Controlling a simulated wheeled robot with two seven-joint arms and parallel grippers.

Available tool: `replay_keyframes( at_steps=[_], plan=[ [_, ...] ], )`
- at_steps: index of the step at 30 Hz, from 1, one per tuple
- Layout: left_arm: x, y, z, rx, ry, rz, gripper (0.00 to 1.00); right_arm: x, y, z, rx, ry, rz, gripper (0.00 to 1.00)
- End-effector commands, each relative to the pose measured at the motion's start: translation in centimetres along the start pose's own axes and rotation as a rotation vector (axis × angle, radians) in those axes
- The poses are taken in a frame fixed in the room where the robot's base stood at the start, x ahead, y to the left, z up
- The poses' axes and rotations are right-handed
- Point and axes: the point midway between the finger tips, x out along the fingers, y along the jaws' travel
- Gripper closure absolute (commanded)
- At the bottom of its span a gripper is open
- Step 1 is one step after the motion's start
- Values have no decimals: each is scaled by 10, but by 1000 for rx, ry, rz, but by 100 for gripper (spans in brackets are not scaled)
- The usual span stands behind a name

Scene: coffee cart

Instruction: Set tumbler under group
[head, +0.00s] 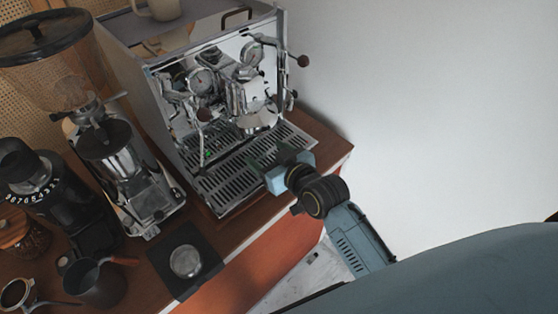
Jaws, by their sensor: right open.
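The espresso machine (163,98) stands on the wooden cart top, with its chrome group (248,90) at the front. A pale, rounded shape (258,119) shows just below the group; I cannot tell whether it is the tumbler or part of the machine. No tumbler shows clearly elsewhere. The slotted drip tray (228,183) lies below the group. My right gripper (262,158) is open, low over the front right of the drip tray, and points in toward the machine. Its fingers are small and dark, and what lies between them is hard to see. My left gripper is not in view.
A grinder (120,165) stands left of the machine, with a second dark grinder (45,190) farther left. A black mat with a metal tamper (186,261), a dark jug (97,284) and a portafilter (15,294) occupy the front left. A mug (164,9) sits on top of the machine.

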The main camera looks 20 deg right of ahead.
Motion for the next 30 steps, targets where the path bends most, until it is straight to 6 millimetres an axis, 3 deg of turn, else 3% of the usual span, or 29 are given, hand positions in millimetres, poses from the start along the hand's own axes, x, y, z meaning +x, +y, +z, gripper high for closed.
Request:
replay_keyframes(
  at_steps=[3, 9, 30],
  plan=[
    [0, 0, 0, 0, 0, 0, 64, -22, 0, 0, -2, 0, 0, 29],
    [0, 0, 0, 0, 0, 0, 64, -43, 0, 0, -1, 0, 0, 29],
    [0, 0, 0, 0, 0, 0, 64, -51, -1, 5, -1, -29, -3, 29]
  ],
)
